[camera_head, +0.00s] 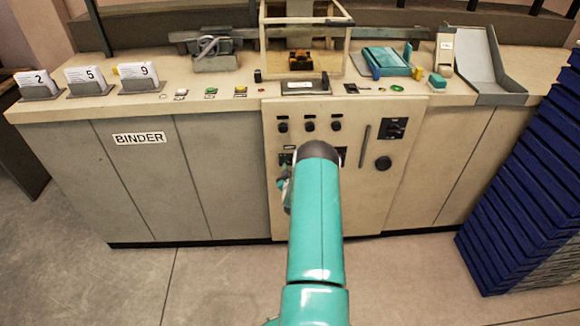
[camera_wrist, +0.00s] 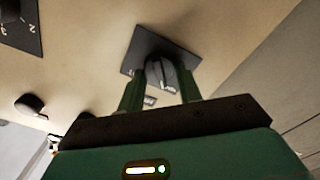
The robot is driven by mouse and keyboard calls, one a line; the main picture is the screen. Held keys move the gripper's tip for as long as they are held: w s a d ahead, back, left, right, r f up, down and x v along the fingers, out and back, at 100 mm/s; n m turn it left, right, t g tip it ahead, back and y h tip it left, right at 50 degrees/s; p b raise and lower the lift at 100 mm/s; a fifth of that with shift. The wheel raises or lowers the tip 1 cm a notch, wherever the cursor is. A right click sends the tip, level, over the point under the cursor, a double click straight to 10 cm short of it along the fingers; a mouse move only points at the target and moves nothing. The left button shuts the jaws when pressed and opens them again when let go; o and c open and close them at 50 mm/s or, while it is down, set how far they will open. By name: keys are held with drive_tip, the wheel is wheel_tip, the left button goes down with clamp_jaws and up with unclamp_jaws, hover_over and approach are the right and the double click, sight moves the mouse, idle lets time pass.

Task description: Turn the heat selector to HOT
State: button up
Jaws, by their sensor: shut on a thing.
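My gripper (camera_wrist: 163,80) shows in the wrist view with its two green fingers on either side of a dark grey knob (camera_wrist: 161,71), shut on it. The knob stands on a square black plate (camera_wrist: 136,54) on the beige panel. A small pale label lies between the fingers, too small to read, so I cannot tell which setting the knob points at. In the head view my teal arm reaches to the binder's front panel (camera_head: 400,190) and hides most of my gripper and the knob.
The wrist view also shows a numbered black plate (camera_wrist: 18,24) and another dark knob (camera_wrist: 31,105). In the head view, a black selector plate (camera_head: 394,128) and a round knob (camera_head: 383,163) sit right of my arm. Blue stacked crates (camera_head: 530,180) stand at the right. The front floor is clear.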

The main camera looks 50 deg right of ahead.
drive_tip(key=shift+m, duration=0.3)
drive_tip(key=m, duration=0.7)
drive_tip(key=shift+m, duration=0.4)
drive_tip(key=m, duration=0.4)
drive_tip(key=shift+s+d, duration=0.1)
drive_tip(key=shift+m, duration=1.7)
drive_tip(key=o, duration=1)
